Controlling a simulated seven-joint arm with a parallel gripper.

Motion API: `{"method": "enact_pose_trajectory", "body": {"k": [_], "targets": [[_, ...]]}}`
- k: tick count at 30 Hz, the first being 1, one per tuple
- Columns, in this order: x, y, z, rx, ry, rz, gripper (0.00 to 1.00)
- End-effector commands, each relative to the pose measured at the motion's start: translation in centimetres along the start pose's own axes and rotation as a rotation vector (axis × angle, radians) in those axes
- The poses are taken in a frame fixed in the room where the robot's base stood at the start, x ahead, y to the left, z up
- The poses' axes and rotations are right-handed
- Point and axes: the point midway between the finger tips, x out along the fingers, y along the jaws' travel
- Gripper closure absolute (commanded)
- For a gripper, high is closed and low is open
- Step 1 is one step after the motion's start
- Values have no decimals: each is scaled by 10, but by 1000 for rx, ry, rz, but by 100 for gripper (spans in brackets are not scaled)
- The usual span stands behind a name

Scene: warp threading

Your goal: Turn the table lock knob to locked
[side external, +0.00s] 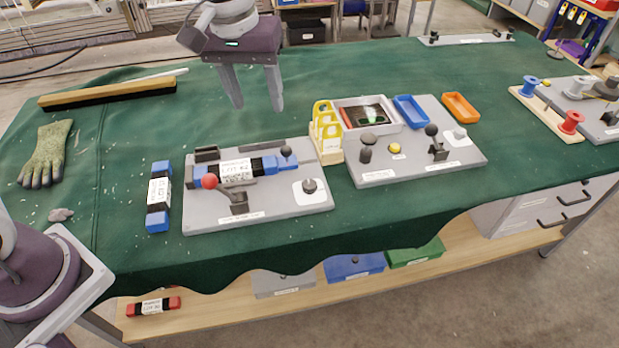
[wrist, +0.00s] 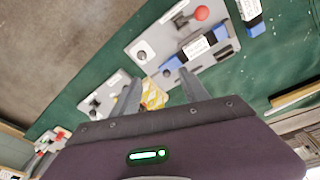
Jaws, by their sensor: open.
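A dark round knob (side external: 309,186) sits on a white square plate at the right front of the left grey panel (side external: 262,211); it also shows in the wrist view (wrist: 141,55). Another knob (side external: 460,133) stands on a pale plate on the right grey panel (side external: 415,171). The labels are too small to read, so I cannot tell which is the table lock knob or its setting. My gripper (side external: 258,108) is open and empty, fingers pointing down, well above the table behind the left panel. It is apart from both knobs; its fingers also show in the wrist view (wrist: 160,76).
The left panel carries a red-ball lever (side external: 209,181) and a blue-ended block (side external: 240,171). Yellow tags (side external: 326,125) stand in a wooden holder between the panels. Green cloth is clear behind the left panel.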

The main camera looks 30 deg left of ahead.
Motion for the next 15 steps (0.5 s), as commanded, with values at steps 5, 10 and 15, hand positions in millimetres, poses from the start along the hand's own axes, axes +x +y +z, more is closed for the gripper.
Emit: {"method": "enact_pose_trajectory", "body": {"k": [5, 10, 15], "targets": [[117, 52, -22, -145, -116, -47, 47], [172, 68, -19, -221, -158, -72, 47], [199, 68, -15, -232, -164, -76, 47]]}}
